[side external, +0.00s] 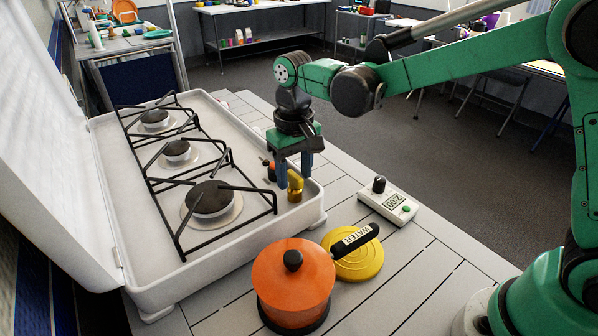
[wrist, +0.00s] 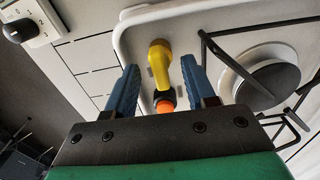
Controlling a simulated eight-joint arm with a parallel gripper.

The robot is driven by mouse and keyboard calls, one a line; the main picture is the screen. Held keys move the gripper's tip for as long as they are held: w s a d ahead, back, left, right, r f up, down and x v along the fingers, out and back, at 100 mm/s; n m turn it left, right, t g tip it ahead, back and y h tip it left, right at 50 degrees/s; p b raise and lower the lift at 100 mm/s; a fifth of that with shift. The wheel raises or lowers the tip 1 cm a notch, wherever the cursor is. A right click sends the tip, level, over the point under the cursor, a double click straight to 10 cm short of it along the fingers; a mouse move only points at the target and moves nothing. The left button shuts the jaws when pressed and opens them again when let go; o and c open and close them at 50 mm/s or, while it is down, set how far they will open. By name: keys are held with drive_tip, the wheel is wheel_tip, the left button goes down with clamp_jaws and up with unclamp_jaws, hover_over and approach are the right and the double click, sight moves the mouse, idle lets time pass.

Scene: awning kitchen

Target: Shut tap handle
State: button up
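A yellow tap handle (side external: 295,188) sits at the right end of the white stove's front edge, next to small dark and orange parts. In the wrist view the yellow handle (wrist: 160,65) lies between the two blue fingers, with a black and orange part (wrist: 166,104) closer to the palm. My gripper (side external: 294,175) points down over the handle. Its blue fingers are apart, one on each side of the handle, with gaps visible in the wrist view. I cannot tell how far the handle is turned.
The white stove (side external: 240,112) has its lid open and black grates over several burners (side external: 211,198). An orange pot (side external: 292,280) with a lid, a yellow disc (side external: 358,262) and a white dial box (side external: 388,204) stand on the slatted table (side external: 450,270). Table right of the dial box is clear.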

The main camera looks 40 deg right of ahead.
sight(296, 175)
drive_tip(key=shift+r, duration=2.8)
drive_tip(key=shift+s+d, duration=0.1)
drive_tip(key=s+d+t, duration=0.7)
drive_tip(key=s, duration=0.3)
drive_tip(key=shift+s+d+f, duration=0.2)
drive_tip(key=shift+s+f, duration=0.05)
drive_tip(key=shift+s, duration=0.05)
